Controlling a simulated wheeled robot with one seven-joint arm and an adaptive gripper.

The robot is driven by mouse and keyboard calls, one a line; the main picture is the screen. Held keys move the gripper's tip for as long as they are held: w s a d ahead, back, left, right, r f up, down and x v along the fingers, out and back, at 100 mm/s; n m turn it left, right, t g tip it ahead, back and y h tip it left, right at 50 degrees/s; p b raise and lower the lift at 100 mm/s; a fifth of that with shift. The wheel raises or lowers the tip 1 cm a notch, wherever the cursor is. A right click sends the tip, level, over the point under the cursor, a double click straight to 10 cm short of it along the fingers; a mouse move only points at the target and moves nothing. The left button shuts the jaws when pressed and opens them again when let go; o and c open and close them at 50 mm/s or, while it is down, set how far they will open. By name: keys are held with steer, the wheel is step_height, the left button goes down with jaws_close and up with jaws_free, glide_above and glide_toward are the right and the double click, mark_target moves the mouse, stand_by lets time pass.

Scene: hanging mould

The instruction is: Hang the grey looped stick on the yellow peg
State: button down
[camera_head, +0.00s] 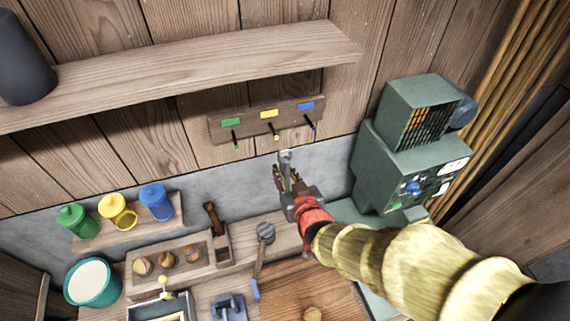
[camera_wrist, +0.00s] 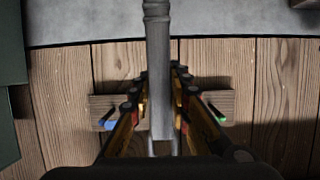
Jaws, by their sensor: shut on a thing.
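My gripper (camera_head: 284,178) is shut on the grey looped stick (camera_head: 285,157). It holds the stick just below the pegboard (camera_head: 244,122), slightly right of the yellow peg (camera_head: 276,137) in the head view, with a small gap showing. In the wrist view the stick (camera_wrist: 158,60) runs between the two dark fingers and out of the top edge. Its thin loop (camera_wrist: 164,147) shows only in part near the bottom, partly hidden by my gripper. The yellow peg is hidden there behind the stick and fingers.
The green peg (camera_head: 236,141) is left of the yellow one and the blue peg (camera_head: 312,126) right. A wooden shelf (camera_head: 190,68) juts out above. A green machine (camera_head: 410,150) stands to the right.

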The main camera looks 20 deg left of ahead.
steer(key=shift+w, duration=0.2)
steer(key=shift+a, duration=0.1)
steer(key=r+b+x, duration=0.1)
steer(key=r+x, duration=0.1)
steer(key=x, duration=0.7)
steer(key=shift+w+a+f, duration=0.2)
steer(key=shift+w+a, duration=0.3)
stand_by(0.6)
stand_by(0.8)
